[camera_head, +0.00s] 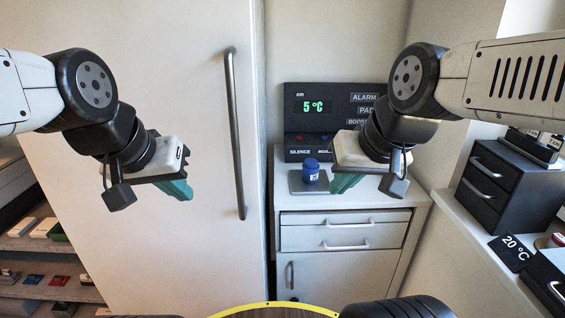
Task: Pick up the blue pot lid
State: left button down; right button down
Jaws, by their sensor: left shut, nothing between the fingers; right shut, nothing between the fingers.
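A small blue pot (311,175) with a pale label stands on a grey plate (296,184) on top of the white cabinet, in the middle of the head view. Its blue lid (311,163) sits on it. My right gripper (343,184) is just to the right of the pot in the picture, with teal fingers shut and empty; whether it touches anything is not clear. My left gripper (178,190) is shut and empty, in front of the tall white door and well left of the pot.
A dark alarm panel (315,123) reading 5 °C stands behind the pot. A tall white door (180,250) with a long handle (235,135) is on the left. Shelves (38,243) are at far left. A black drawer box (505,185) stands on a ledge at right.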

aim_at(310, 164)
jog(key=i+l+u, duration=0.1)
jog(key=l, duration=0.25)
jog(key=i+l+u, duration=0.1)
jog(key=l, duration=0.25)
jog(key=i+l+u, duration=0.1)
jog(key=i+l, duration=0.15)
jog(key=l, duration=0.15)
jog(key=i+l+u, duration=0.1)
jog(key=l, duration=0.3)
jog(key=i+l, duration=0.1)
jog(key=i, duration=0.2)
jog(key=k+j, duration=0.25)
jog(key=k, duration=0.25)
jog(key=i+j+u, duration=0.1)
jog(key=j+u, duration=0.15)
jog(key=i+j+u, duration=0.15)
jog(key=u, duration=0.15)
jog(key=j, duration=0.05)
